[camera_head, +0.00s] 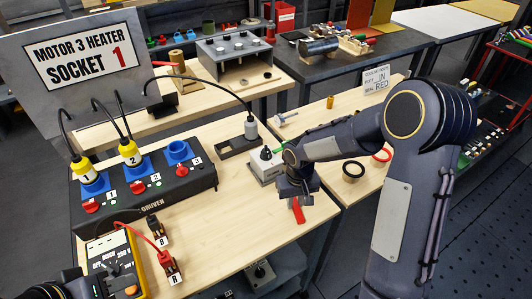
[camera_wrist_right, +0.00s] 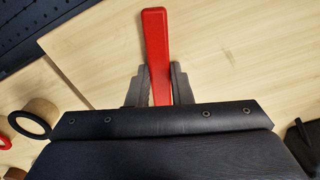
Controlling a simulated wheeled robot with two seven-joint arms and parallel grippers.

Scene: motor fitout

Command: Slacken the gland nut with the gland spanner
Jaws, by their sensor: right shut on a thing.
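My right gripper (camera_head: 297,196) is over the front right part of the bench, pointing down. It is shut on a red bar-shaped handle (camera_head: 298,212), which looks like the gland spanner; its working end is not clear. In the right wrist view the red handle (camera_wrist_right: 155,45) stands between the two dark fingers of the right gripper (camera_wrist_right: 160,85). A small grey box (camera_head: 262,170) with a black gland fitting (camera_head: 266,154) on top is just left of my right wrist. The gland nut cannot be made out separately. Part of my left arm shows at the bottom left; its fingers are unclear.
A socket panel (camera_head: 150,203) with yellow plugs stands at left, a yellow meter (camera_head: 118,262) in front. A grey plug on a cable (camera_head: 250,128) stands in a dark holder. Bare bench lies front centre.

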